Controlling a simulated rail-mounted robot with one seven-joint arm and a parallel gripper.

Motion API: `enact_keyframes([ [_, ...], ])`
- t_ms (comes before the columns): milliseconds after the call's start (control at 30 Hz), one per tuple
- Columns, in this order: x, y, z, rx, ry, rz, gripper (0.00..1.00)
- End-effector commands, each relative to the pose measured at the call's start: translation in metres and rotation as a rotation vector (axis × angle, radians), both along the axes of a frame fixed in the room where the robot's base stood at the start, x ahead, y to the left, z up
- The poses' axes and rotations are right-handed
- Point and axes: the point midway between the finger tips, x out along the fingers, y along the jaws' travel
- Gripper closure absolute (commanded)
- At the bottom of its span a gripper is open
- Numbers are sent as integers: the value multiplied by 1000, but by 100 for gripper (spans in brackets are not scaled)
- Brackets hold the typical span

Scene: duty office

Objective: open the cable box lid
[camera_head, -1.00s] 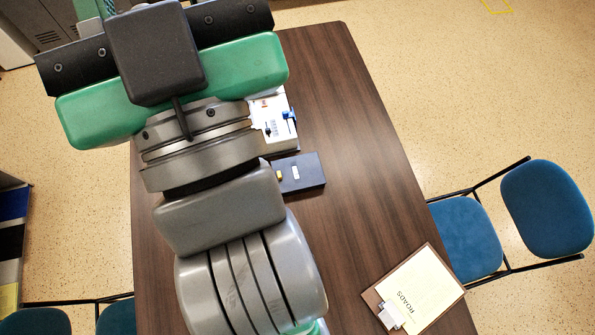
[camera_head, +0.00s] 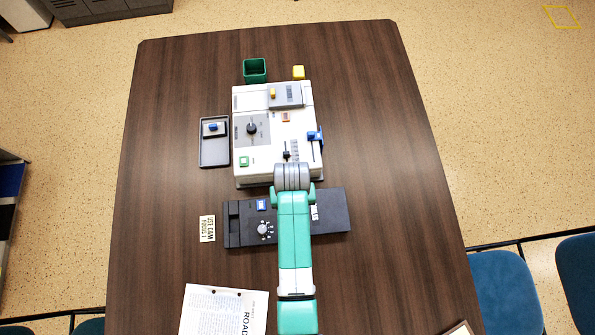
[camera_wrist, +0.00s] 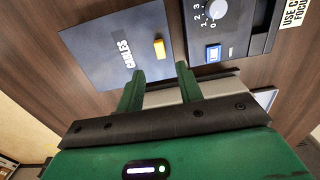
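The cable box (camera_head: 333,210) is a flat dark box on the table, partly covered by my arm in the head view. In the wrist view its dark blue-grey lid (camera_wrist: 110,60) bears the word CABLES and looks shut. A yellow tab (camera_wrist: 159,49) stands on the lid near the edge towards the dial unit. My gripper (camera_wrist: 158,80) is open, with two green fingers apart and nothing visible between them. In the wrist view the fingertips appear just below the tab, apart from it; their height above the lid is unclear. The head view hides the fingers.
Left of the cable box is a dark unit (camera_head: 237,222) with a dial (camera_head: 264,230) and a blue button (camera_head: 262,205). A white console (camera_head: 240,176) stands just behind. A grey tray (camera_head: 214,155) and green bin (camera_head: 255,70) are near it. The table's right side is clear.

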Motion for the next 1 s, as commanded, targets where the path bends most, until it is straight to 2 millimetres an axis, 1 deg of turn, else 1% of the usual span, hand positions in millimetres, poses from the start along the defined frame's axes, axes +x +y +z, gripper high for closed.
enact_keyframes([
  [67,0,0,0,0,0,0,64],
  [133,0,0,-6,0,1,0,64],
  [400,1,0,-57,0,-2,0,64],
  [500,1,0,-69,0,-3,0,64],
  [633,1,0,-76,0,-5,0,64],
  [867,1,0,-76,0,-6,0,64],
  [900,1,0,-76,0,-6,0,72],
  [967,1,0,-76,0,-6,0,83],
  [1000,1,0,-76,0,-6,0,91],
])
